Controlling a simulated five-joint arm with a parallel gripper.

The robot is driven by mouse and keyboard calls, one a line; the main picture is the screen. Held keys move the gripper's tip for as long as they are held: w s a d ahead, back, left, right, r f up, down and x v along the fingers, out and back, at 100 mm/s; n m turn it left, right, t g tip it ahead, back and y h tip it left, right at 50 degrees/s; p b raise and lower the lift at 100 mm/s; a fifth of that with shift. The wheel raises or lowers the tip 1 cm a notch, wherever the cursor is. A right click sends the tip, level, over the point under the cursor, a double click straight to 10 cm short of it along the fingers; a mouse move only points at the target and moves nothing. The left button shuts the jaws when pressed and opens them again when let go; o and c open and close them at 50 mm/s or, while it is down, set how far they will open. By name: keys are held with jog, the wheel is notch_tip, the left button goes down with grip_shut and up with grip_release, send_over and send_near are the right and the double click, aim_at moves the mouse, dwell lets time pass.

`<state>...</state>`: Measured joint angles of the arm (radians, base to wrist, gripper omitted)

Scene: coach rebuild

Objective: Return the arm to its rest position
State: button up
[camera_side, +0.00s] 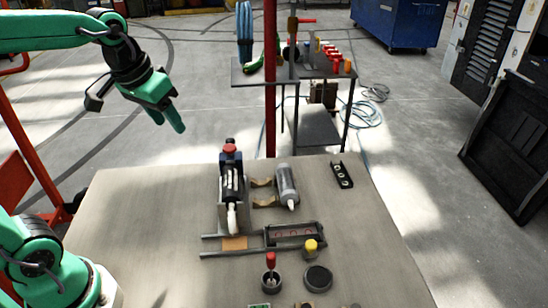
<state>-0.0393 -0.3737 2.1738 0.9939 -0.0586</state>
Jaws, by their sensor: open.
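My gripper (169,122) hangs at the upper left, its green fingers pointing down and to the right, open and with nothing between them. It is in the air, beyond the far left corner of the table as seen here, apart from every object. My green arm reaches in from the left edge. The worktable (130,220) carries a dark upright holder with a red-topped item (230,150) and a grey tube with a white tip (287,184) beside it.
A dark tray (292,234), a yellow-topped piece (310,246), a red-handled tool in a cup (271,262), a round black dish (318,278) and a black strip (342,174) are on the table. A red post (270,100) and a tool cart (315,128) stand behind. The table's left side is clear.

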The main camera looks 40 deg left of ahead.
jog(key=s+d+f+m+t, duration=0.1)
jog(key=s+f, duration=0.2)
jog(key=s, duration=0.5)
jog(key=shift+s+t, duration=0.25)
jog(key=shift+t, duration=0.05)
